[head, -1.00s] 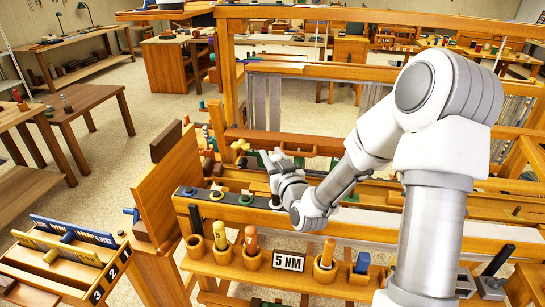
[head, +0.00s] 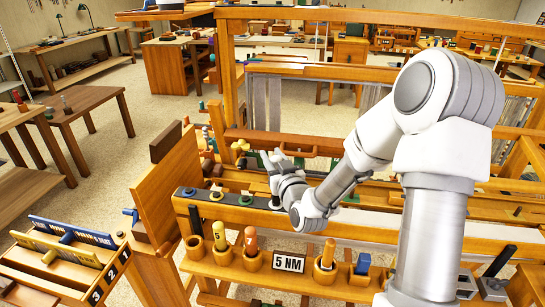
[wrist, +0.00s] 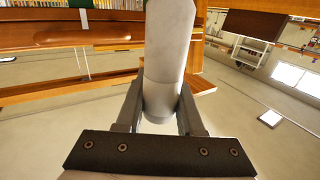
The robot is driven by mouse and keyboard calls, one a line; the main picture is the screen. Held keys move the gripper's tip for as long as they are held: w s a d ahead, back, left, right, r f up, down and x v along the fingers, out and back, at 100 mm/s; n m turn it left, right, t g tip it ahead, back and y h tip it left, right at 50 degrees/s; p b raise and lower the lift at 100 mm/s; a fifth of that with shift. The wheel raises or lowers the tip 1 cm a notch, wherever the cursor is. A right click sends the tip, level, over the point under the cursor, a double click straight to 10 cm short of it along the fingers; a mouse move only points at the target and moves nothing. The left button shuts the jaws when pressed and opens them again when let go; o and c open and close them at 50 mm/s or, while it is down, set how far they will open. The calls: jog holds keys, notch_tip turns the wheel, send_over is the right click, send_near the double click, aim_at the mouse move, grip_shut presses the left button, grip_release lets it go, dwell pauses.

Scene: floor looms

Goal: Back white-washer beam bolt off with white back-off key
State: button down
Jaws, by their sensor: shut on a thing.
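My gripper (wrist: 160,118) is shut on a pale, whitish cylindrical key (wrist: 168,55), which stands between its two fingers in the wrist view. In the head view my gripper (head: 277,166) is over the front wooden beam (head: 350,224), toward its left part. A dark bolt with a pale washer (head: 275,203) shows at the beam just below my gripper, partly hidden by it. Whether the key sits on that bolt cannot be told.
A wooden rack in front of the beam holds a yellow-handled key (head: 220,236), orange-handled keys (head: 251,240) and a "5 NM" sign (head: 289,262). A blue piece (head: 362,263) stands at its right. A tray with numbered slots (head: 65,250) is at lower left. Loom uprights and rails stand behind.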

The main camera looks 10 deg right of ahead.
jog(key=shift+s+f+b, duration=0.1)
jog(key=shift+f+b, duration=0.4)
jog(key=shift+b, duration=0.3)
dwell(1.2)
jog(key=shift+r+b, duration=0.3)
jog(key=shift+b, duration=0.5)
dwell(1.7)
jog(key=shift+f+b, duration=0.15)
jog(key=shift+b, duration=0.65)
dwell(1.1)
notch_tip(320, 180, up, 6)
jog(key=p, duration=0.3)
dwell(0.6)
